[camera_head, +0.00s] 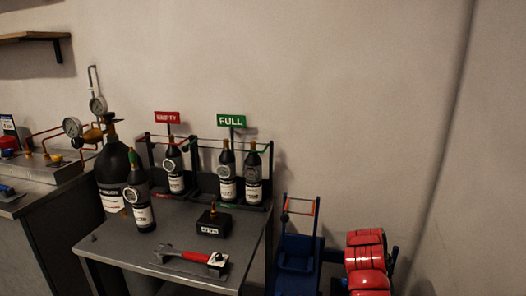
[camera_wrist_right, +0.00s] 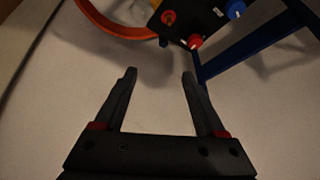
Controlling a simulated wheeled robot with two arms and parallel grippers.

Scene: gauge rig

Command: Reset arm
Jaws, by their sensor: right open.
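My right gripper (camera_wrist_right: 159,73) shows in the right wrist view, its two dark fingers spread apart with nothing between them. Pale floor or wall lies behind the fingers; I cannot tell which. Beyond the fingertips are a black block (camera_wrist_right: 190,20) with red and blue knobs, an orange curved band (camera_wrist_right: 110,22) and a blue bar (camera_wrist_right: 250,48). The fingers appear clear of them. My left gripper is not in view.
A grey table (camera_head: 130,254) holds bottles, a large black cylinder (camera_head: 112,165), racks under EMPTY (camera_head: 167,118) and FULL (camera_head: 231,121) signs, a small black box (camera_head: 213,224) and a red-handled wrench (camera_head: 180,254). Blue frame (camera_head: 298,250) and red object (camera_head: 365,250) stand right.

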